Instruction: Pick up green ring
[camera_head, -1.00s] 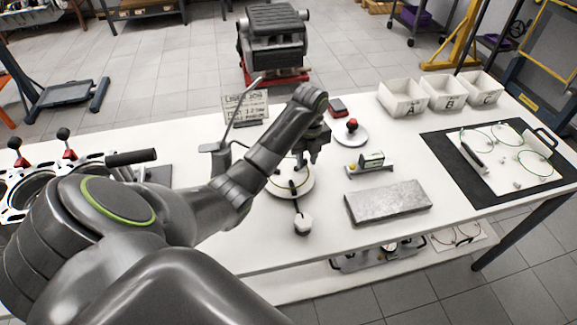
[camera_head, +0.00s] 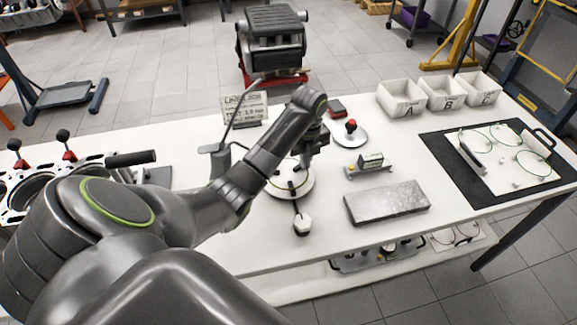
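My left gripper (camera_head: 303,163) points down over a white round fixture (camera_head: 290,194) near the middle of the bench. A thin ring (camera_head: 274,184), dark to greenish, appears on top of this fixture, partly hidden by the gripper and arm. The fingertips are close to the ring's far right side; whether they touch it is too small to tell. Several thin green rings lie on a white board at the right, one (camera_head: 534,174) near its right edge. My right gripper is not in view.
A grey metal block (camera_head: 387,202) lies right of the fixture, with a small gauge-like device (camera_head: 369,165) behind it. A red-knobbed round stand (camera_head: 350,133) and bins A (camera_head: 403,104), B and C stand farther back. An engine block (camera_head: 40,184) is at left.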

